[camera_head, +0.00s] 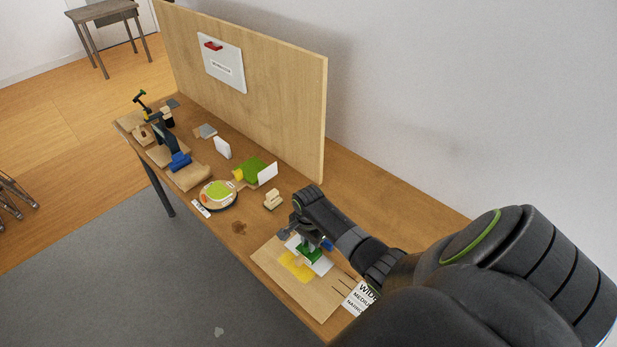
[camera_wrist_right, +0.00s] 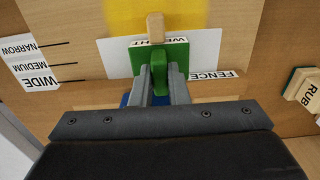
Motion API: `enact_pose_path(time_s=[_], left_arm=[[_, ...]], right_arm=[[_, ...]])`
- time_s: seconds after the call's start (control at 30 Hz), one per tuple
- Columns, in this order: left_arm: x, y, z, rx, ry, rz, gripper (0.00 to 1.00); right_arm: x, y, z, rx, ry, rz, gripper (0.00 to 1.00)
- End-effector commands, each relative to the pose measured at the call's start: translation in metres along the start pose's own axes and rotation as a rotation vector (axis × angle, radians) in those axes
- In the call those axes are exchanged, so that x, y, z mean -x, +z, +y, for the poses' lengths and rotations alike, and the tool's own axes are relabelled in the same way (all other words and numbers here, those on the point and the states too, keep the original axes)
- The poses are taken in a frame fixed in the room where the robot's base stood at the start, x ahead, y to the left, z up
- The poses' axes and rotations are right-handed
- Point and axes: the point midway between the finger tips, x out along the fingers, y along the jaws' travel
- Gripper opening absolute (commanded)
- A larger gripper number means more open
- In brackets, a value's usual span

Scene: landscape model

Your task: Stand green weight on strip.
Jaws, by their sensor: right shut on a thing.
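My right gripper (camera_head: 306,240) is over the wooden board at the front right of the bench. It is shut on the green weight (camera_head: 309,256). In the right wrist view the green weight (camera_wrist_right: 160,62) sits between the two fingers, with a white label on its side and a light wooden peg by it. The white strip (camera_wrist_right: 207,48) shows behind and to both sides of the weight, beside a yellow patch (camera_wrist_right: 190,14). In the head view the strip (camera_head: 322,265) lies partly under the gripper. I cannot tell whether the weight touches it. My left gripper is out of view.
The board (camera_head: 270,258) carries a FENCE label (camera_wrist_right: 208,75) and a WIDE, MEDIUM, NARROW card (camera_head: 359,298). A RUB block (camera_wrist_right: 303,86) stands to the right in the wrist view. A round plate (camera_head: 230,204) and a tall wooden panel (camera_head: 280,100) are farther left and behind.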

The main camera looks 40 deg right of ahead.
Motion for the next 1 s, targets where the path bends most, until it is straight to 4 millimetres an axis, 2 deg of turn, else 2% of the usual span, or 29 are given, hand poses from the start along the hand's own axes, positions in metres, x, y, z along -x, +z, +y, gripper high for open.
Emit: enact_pose_path(time_s=[0.47, 0.5, 0.7, 1.0], left_arm=[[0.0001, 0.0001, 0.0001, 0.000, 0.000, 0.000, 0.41], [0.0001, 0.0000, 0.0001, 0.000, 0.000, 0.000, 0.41], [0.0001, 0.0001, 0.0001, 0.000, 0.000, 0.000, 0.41], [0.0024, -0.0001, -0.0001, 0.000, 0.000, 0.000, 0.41]], right_arm=[[0.0000, -0.0001, -0.0013, 0.001, -0.003, 0.001, 0.00], [-0.0002, -0.0001, -0.0014, 0.001, -0.003, 0.001, 0.16], [-0.0006, -0.0001, -0.0009, 0.000, -0.002, 0.001, 0.40], [0.0003, 0.0001, 0.0007, -0.001, 0.001, -0.001, 0.40]])
